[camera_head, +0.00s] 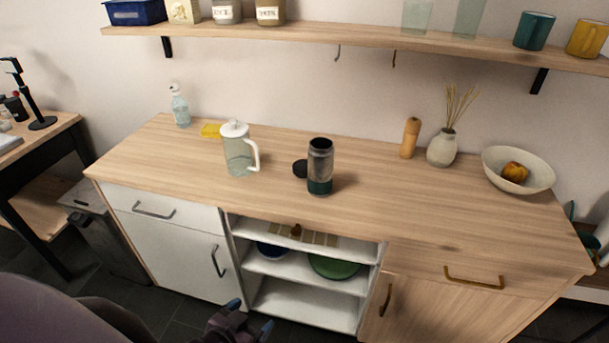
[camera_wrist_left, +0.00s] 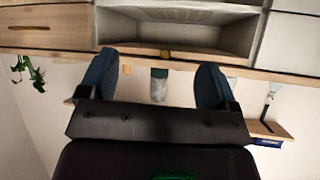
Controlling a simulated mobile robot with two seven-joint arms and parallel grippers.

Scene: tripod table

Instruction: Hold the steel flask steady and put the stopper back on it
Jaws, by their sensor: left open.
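The steel flask (camera_head: 320,168), grey with a dark teal base, stands upright on the wooden counter with its dark mouth open. My left gripper (camera_head: 250,316) is open and empty, low in front of the cabinet, well short of the flask. In the left wrist view, which is upside down, the open fingers (camera_wrist_left: 156,78) frame the distant flask (camera_wrist_left: 158,90). The stopper cannot be made out there. My right gripper is not in view.
A glass jug (camera_head: 239,152) with a white lid stands left of the flask. A soap bottle (camera_head: 180,108), wooden mill (camera_head: 409,138), vase (camera_head: 441,148) and fruit bowl (camera_head: 518,170) stand farther off. A shelf (camera_head: 340,38) hangs above.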

